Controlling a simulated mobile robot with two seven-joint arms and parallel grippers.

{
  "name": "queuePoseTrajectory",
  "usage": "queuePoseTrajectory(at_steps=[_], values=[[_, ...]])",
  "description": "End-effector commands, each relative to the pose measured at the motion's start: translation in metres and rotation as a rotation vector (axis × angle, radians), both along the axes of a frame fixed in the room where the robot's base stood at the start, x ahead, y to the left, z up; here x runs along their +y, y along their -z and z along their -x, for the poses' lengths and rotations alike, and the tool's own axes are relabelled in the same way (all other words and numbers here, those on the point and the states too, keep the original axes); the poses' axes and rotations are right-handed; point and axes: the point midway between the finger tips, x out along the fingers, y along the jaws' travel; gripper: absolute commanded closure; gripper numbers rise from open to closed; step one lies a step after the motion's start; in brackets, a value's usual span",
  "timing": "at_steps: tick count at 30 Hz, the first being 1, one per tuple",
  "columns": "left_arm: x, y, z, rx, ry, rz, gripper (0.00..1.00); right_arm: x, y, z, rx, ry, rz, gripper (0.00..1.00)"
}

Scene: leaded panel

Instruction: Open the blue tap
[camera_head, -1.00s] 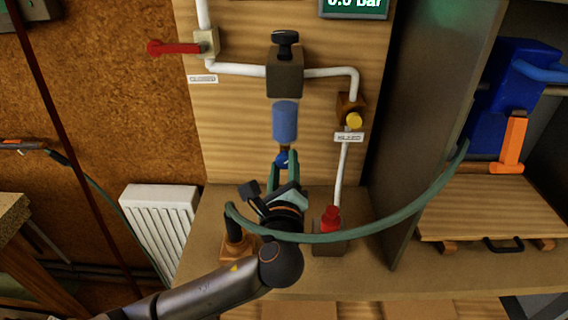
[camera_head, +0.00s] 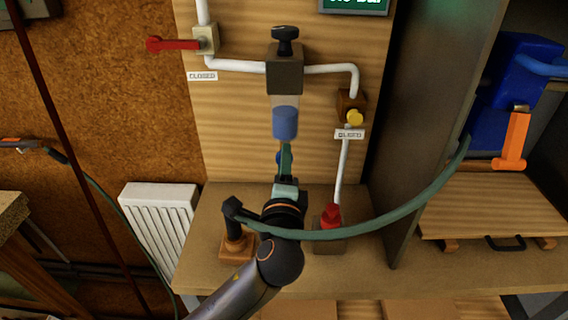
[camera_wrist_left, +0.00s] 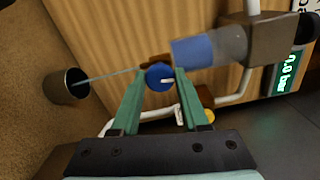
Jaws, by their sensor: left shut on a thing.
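The blue tap is a small round knob (camera_wrist_left: 159,77) with a white mark, below a bowl with a blue lower part (camera_head: 285,123). In the wrist view my left gripper (camera_wrist_left: 157,84) has a finger on each side of the knob and is shut on it. In the head view the left gripper (camera_head: 285,157) is seen edge-on and mostly covers the tap. A thin pale line runs from beside the tap to a dark cup (camera_wrist_left: 67,86) in the wrist view. My right gripper is not in view.
A red lever (camera_head: 173,44) is at the upper left, beside a CLOSED label (camera_head: 202,76). A yellow knob (camera_head: 354,117) and a red fitting (camera_head: 330,215) are to the right. A green hose (camera_head: 400,214) crosses in front.

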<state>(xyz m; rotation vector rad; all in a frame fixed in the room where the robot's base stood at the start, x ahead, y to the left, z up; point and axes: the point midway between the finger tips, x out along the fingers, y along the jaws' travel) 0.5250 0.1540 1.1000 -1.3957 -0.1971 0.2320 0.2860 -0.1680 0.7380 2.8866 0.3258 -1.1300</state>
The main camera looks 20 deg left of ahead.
Motion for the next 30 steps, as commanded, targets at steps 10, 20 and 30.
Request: queuePoseTrajectory(at_steps=[10,20,30], values=[[-0.0001,0.0005,0.0001,-0.004,0.0,0.021,1.0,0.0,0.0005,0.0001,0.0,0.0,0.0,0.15],[-0.0001,0.0003,0.0,-0.005,0.0,0.019,0.4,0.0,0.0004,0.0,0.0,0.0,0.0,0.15],[-0.0001,0.0,0.0,-0.005,0.0,0.018,0.26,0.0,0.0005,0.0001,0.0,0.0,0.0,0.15]])
